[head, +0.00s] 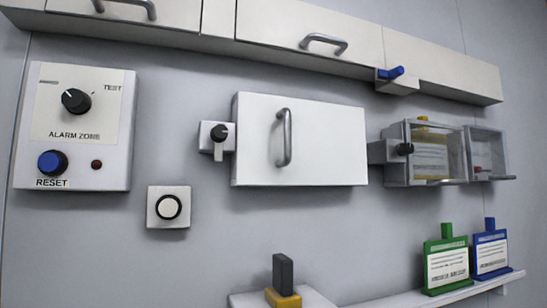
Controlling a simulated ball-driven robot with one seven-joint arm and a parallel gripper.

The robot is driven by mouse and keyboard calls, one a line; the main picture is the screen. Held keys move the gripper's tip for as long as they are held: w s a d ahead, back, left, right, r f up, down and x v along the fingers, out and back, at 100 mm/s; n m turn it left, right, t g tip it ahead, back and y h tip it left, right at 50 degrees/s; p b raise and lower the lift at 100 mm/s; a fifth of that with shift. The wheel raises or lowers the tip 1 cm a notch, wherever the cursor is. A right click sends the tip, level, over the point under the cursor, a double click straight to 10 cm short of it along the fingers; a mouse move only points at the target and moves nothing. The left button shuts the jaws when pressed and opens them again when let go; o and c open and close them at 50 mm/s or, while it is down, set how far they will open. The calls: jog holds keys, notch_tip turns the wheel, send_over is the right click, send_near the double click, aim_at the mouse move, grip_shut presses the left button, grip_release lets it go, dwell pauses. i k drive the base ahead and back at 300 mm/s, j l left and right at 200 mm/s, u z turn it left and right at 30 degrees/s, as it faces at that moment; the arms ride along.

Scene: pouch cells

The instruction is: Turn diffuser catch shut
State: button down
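No label names the diffuser catch. A blue catch (390,73) sits on a grey block at the lower edge of the long overhead white panel (440,72), pointing slightly up to the right. A black turn knob (219,132) on a white plate is beside the left edge of a white door (300,165), which looks closed. Another black knob (405,148) is on a grey block left of a grey clear-fronted box (450,181). I cannot tell from the picture which catch is latched. My gripper is not in view.
An alarm panel (110,150) with knob and blue reset button is at left, a round push button (169,207) below. The wall between is bare.

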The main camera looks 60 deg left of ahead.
aim_at(220, 132)
jog(key=u, duration=1.65)
